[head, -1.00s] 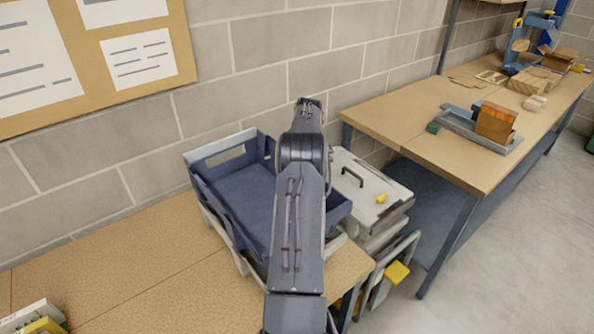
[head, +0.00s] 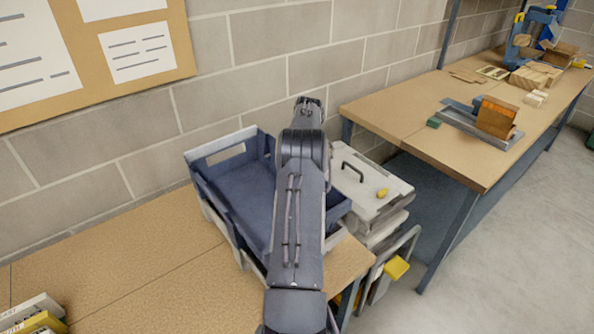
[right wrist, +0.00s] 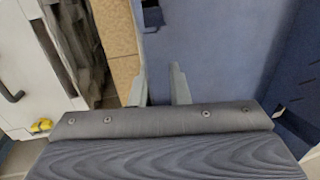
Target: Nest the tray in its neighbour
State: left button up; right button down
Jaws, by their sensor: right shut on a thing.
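A dark blue tray (head: 236,190) with handle cut-outs sits on the wooden bench against the wall. Parts of a pale grey tray (head: 238,254) show beneath it along the left and front edges. Whether the blue tray is fully seated in it I cannot tell. My right arm crosses over the blue tray and hides its right part and my gripper in the head view. In the right wrist view my right gripper (right wrist: 159,72) is shut on the blue tray's edge, with the tray's inside (right wrist: 215,45) to the right. My left gripper is not in view.
A pale lidded case (head: 368,186) with a black handle and a small yellow piece stands right of the trays. A second bench (head: 440,150) holds wood blocks and a metal tray. Boxes (head: 35,312) lie at the lower left. The bench between is clear.

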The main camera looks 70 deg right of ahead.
jog(key=shift+f, duration=0.1)
jog(key=shift+d+b+x, duration=0.15)
jog(key=shift+b+x, duration=0.3)
jog(key=shift+x, duration=0.35)
jog(key=shift+d+b+x, duration=0.1)
jog(key=shift+b+x, duration=0.3)
jog(key=shift+x, duration=0.35)
jog(key=shift+s, duration=0.1)
jog(key=c, duration=1.3)
grip_release()
jog(key=shift+f, duration=0.1)
jog(key=shift+s+f, duration=0.1)
jog(key=shift+d+r, duration=0.1)
jog(key=shift+r, duration=0.4)
jog(key=v, duration=0.7)
jog(key=shift+b, duration=0.3)
